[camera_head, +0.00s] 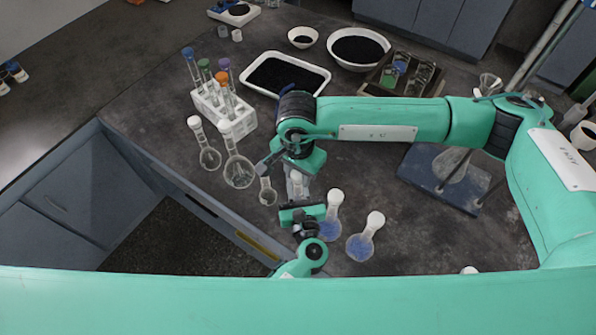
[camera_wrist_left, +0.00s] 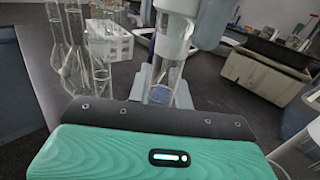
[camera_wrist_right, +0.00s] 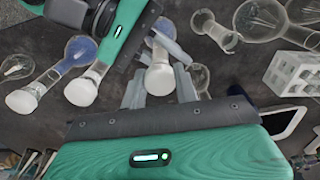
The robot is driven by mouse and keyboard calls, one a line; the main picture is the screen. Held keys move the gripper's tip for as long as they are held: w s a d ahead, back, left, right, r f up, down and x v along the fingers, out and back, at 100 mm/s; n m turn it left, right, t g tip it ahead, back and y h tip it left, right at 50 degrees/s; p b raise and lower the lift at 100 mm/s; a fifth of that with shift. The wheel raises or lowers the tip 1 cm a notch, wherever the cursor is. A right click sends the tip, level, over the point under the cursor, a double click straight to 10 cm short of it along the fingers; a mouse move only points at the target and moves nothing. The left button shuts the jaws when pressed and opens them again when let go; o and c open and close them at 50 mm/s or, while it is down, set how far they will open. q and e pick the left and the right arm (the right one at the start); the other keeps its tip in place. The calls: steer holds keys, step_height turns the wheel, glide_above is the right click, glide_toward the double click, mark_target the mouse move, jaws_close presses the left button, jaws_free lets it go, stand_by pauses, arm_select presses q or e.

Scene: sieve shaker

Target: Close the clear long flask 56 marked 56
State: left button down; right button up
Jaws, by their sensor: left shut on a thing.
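A clear long flask (camera_wrist_left: 163,75) with some blue contents stands upright between the fingers of my left gripper (camera_head: 298,190), which is shut on it. Its white stopper (camera_wrist_right: 158,80) is at the top of the neck; I cannot tell how firmly it sits. In the right wrist view, the stopper lies between the two fingers of my right gripper (camera_wrist_right: 160,88), which look open, with a small gap beside it. In the head view, my right gripper (camera_head: 297,172) is directly above the flask and hides most of it. No number 56 is legible.
Two stoppered flasks with blue contents (camera_head: 331,225) (camera_head: 360,246) stand to the right. Clear stoppered flasks (camera_head: 238,172) and a small open flask (camera_head: 267,194) are left. Behind are a white rack (camera_head: 237,122), a black-filled tray (camera_head: 322,80) and a blue-grey stand base (camera_head: 425,178).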

steer(key=o, duration=1.2)
steer(key=shift+r, duration=0.1)
step_height(320, 180, up, 12)
steer(key=shift+f, duration=0.1)
arm_select(q)
steer(key=c, duration=1.2)
jaws_free()
steer(key=shift+s, duration=0.1)
